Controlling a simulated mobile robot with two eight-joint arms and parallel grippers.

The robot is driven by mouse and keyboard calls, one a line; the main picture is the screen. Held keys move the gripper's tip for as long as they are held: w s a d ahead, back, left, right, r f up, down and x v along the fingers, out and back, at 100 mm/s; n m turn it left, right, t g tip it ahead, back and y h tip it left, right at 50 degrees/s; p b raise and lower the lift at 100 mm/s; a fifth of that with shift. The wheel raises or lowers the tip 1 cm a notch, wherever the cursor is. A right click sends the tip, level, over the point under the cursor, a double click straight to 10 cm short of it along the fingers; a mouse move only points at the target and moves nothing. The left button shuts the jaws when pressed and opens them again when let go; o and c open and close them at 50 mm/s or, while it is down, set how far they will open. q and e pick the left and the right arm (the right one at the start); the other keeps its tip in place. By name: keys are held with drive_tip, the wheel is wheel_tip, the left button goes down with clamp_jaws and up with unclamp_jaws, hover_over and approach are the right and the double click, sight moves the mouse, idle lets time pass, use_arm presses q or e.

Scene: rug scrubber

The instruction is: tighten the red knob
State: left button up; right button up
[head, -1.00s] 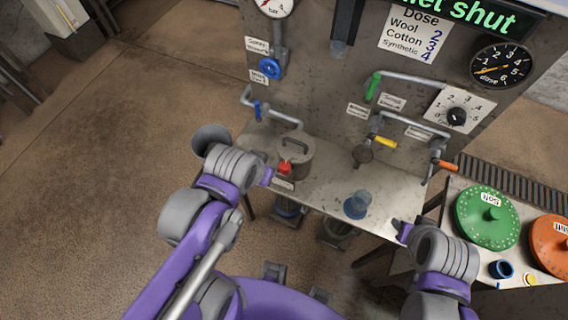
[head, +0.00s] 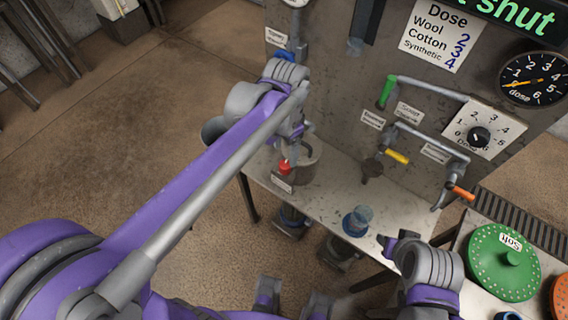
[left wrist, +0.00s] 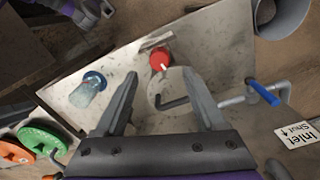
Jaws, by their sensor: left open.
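The red knob (head: 285,166) sits at the front of a grey cylindrical pot (head: 306,160), above a small label plate (head: 282,184). In the left wrist view the knob (left wrist: 161,61) shows as a red disc with a pale mark. My left gripper (left wrist: 160,75) is open, its two fingers pointing toward the pot and knob from the handle side, with nothing between them. In the head view my left gripper (head: 296,138) is mostly hidden by its own arm, over the pot. My right gripper (head: 392,242) is near the bench's front edge; its jaw gap is unclear.
A blue-rimmed glass (head: 358,221) stands on the metal bench (head: 335,195). Pipes with green (head: 387,92), yellow (head: 397,156) and orange (head: 464,193) handles stick out from the panel. A blue-handled valve (left wrist: 264,93) is close to my left gripper. A green disc (head: 505,262) lies at right.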

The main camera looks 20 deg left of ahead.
sight(285, 164)
use_arm(q)
wheel_tip(285, 164, down, 7)
drive_tip(key=shift+f+b, duration=0.1)
drive_tip(key=shift+b, duration=0.2)
clamp_jaws()
idle(0.3)
